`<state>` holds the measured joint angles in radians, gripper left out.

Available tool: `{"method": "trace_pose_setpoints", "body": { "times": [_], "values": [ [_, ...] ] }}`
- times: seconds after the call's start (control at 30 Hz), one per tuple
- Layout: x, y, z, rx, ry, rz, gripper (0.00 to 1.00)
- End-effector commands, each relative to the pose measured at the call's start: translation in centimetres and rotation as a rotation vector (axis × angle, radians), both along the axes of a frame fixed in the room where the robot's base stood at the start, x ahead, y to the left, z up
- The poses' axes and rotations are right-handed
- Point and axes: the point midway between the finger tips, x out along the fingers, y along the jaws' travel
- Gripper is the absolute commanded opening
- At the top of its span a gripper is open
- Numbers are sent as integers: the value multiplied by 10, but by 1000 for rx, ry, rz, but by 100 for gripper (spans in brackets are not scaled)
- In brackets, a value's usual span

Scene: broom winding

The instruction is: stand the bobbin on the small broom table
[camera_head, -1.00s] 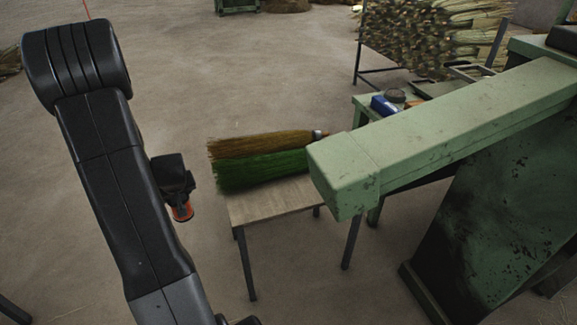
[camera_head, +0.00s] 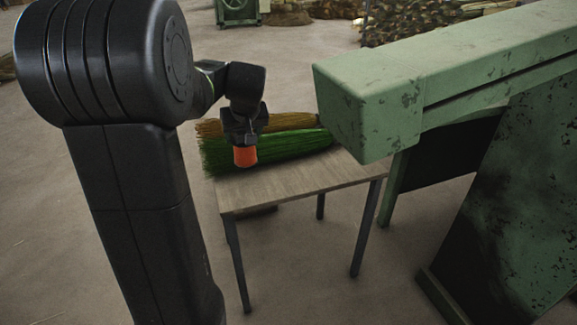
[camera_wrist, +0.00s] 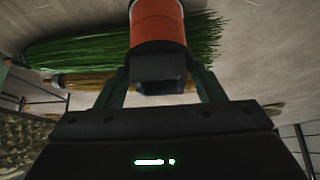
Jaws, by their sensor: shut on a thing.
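The bobbin (camera_head: 245,156) is orange-red and hangs under my gripper (camera_head: 243,140). My gripper is shut on it. In the wrist view the bobbin (camera_wrist: 157,24) shows at the top middle, beyond the dark jaws (camera_wrist: 158,75). The small broom table (camera_head: 290,188) has a pale wooden top and dark metal legs. In the head view the bobbin appears in front of the brooms at the table's left part, apparently above the top; the exact gap cannot be told.
A green broom (camera_head: 265,152) and a tan broom (camera_head: 290,121) lie along the table's back. A heavy green machine beam (camera_head: 370,105) juts in at the right, near the table's right side. The table's front and right top are bare.

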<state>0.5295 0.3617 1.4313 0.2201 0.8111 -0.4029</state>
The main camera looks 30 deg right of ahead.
Motion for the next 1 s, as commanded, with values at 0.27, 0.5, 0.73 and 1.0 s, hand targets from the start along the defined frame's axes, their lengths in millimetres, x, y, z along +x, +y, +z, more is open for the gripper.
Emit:
{"method": "trace_pose_setpoints", "body": {
  "times": [0.27, 0.5, 0.73, 1.0],
  "values": [
    [-9, -8, -13, -1, 1, -8, 27],
    [-9, -8, -49, -1, 1, -8, 27],
    [-9, -8, -80, 0, 2, -8, 27],
    [-8, -8, -97, -2, -2, -8, 27]
  ]
}}
